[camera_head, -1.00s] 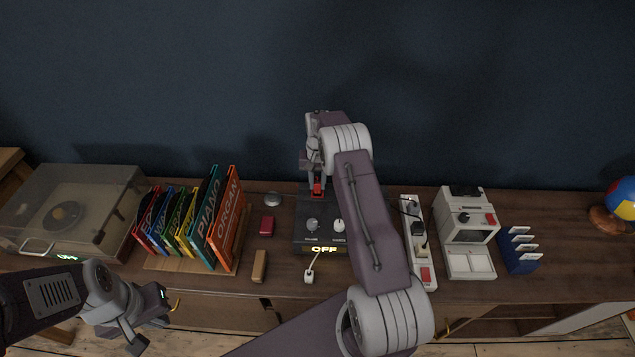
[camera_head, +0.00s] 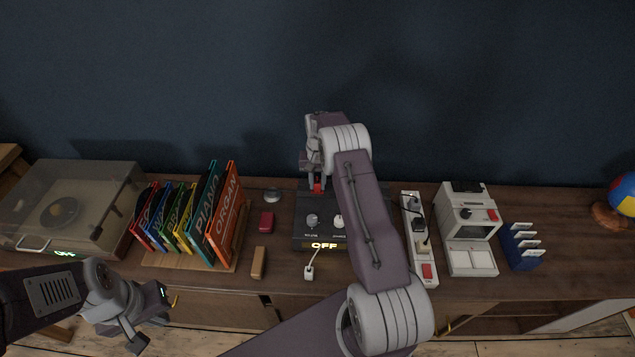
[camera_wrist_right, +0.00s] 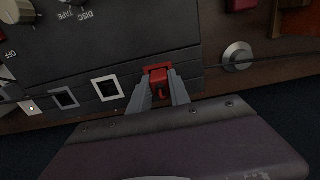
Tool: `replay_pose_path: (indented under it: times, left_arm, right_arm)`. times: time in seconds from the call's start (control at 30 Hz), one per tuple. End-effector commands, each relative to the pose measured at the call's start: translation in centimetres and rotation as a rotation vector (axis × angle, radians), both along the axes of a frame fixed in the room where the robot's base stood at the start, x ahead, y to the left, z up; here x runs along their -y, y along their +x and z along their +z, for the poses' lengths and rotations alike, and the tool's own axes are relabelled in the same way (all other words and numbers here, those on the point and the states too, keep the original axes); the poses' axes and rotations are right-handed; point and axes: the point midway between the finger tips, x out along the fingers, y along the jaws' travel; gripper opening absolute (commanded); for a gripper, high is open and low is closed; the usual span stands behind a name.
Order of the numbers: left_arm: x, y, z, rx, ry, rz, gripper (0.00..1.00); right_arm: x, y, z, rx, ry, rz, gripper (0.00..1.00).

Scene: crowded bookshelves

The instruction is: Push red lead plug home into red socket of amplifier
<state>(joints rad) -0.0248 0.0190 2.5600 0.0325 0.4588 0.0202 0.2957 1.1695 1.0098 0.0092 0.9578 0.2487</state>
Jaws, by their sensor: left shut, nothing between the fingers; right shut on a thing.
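The amplifier (camera_head: 322,237) is a dark box with two pale knobs and a lit "OFF" display, partly covered by my right arm. My right gripper (camera_head: 314,176) is at its rear edge, shut on the red lead plug (camera_head: 317,187). I cannot tell how deep the plug sits. My left gripper (camera_head: 146,333) is shut and empty at the lower left, in front of the cabinet.
Record sleeves (camera_head: 195,222) and a turntable (camera_head: 75,210) stand left; a power strip (camera_head: 419,242) and a white machine (camera_head: 469,230) stand right.

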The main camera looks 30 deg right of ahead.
Motion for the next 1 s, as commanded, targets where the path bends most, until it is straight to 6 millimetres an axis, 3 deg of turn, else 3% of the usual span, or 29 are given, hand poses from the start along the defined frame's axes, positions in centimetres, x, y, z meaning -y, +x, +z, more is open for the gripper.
replay_pose_path:
  times: [0.17, 0.2, 0.27, 0.3, 0.67, 1.0]
  left_arm:
    - [0.0, 0.0, -0.4, 0.0, 0.0, 0.0, 0.0]
    - [0.0, 0.0, -0.3, 0.0, 0.0, 0.0, 0.0]
    - [0.0, 0.0, -0.3, 0.0, 0.0, 0.0, 0.0]
    - [0.0, 0.0, -0.3, 0.0, 0.0, 0.0, 0.0]
    - [0.0, 0.0, -0.4, 0.0, 0.0, 0.0, 0.0]
    - [0.0, 0.0, -0.7, 0.0, 0.0, 0.0, 0.0]
  right_arm:
    - [0.0, 0.0, -0.5, 0.0, 0.0, 0.0, 0.0]
    - [0.0, 0.0, -0.5, 0.001, -0.001, 0.0, 0.29]
    - [0.0, 0.0, -0.5, 0.001, -0.001, 0.0, 0.45]
    - [0.0, 0.0, -0.5, 0.0, 0.0, 0.0, 0.48]
    - [0.0, 0.1, 0.3, 0.002, 0.0, 0.0, 0.48]
    - [0.1, 0.0, 7.3, 0.003, -0.001, 0.0, 0.48]
